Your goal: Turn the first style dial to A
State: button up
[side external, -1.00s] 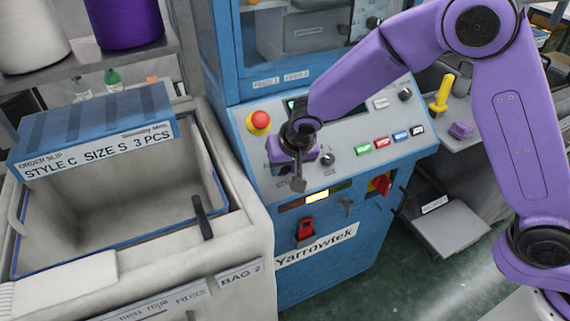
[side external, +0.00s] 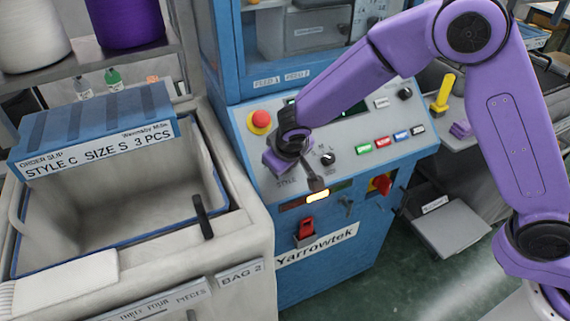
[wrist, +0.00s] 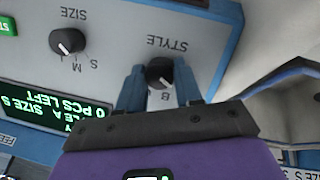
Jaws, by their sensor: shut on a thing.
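The black style dial (wrist: 157,74) sits on the grey control panel under the STYLE label, between the two blue-grey fingers of my gripper (wrist: 160,68) in the wrist view. My gripper is shut on the dial. A letter B shows beside the dial; the other letters are covered by the fingers or hand. The green display (wrist: 55,108), upside down in the wrist view, reads style A, size S, 0 pcs left. In the side view my gripper (side external: 289,154) is over the panel's lower left and hides the dial.
The size dial (wrist: 68,41) is beside the style dial. A red emergency button (side external: 259,120) stands just behind my gripper. Coloured buttons (side external: 382,141) and a red switch (side external: 381,184) lie to the right. The order slip (side external: 95,152) reads style C, size S, 3 pcs.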

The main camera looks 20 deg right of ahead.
dwell(0.3)
jog(key=o, duration=1)
jog(key=shift+o, duration=0.2)
jog(key=shift+r, duration=0.1)
jog(key=v, duration=1.7)
jog(key=shift+s, duration=0.1)
jog(key=s+d+f+n+g, duration=0.1)
jog(key=s+d+f+n, duration=0.1)
jog(key=s+d, duration=0.6)
jog(key=s+d+f+n+g+y, duration=0.1)
jog(key=s+d+n, duration=0.3)
jog(key=s+d, duration=0.4)
jog(key=s+d+f+n+g, duration=0.2)
jog(key=s+d+g, duration=0.1)
jog(key=s+d, duration=0.5)
jog(key=d, duration=0.3)
jog(key=shift+s+f+n+y, duration=0.3)
jog(key=shift+f+n+y, duration=0.05)
jog(key=shift+n+y, duration=0.05)
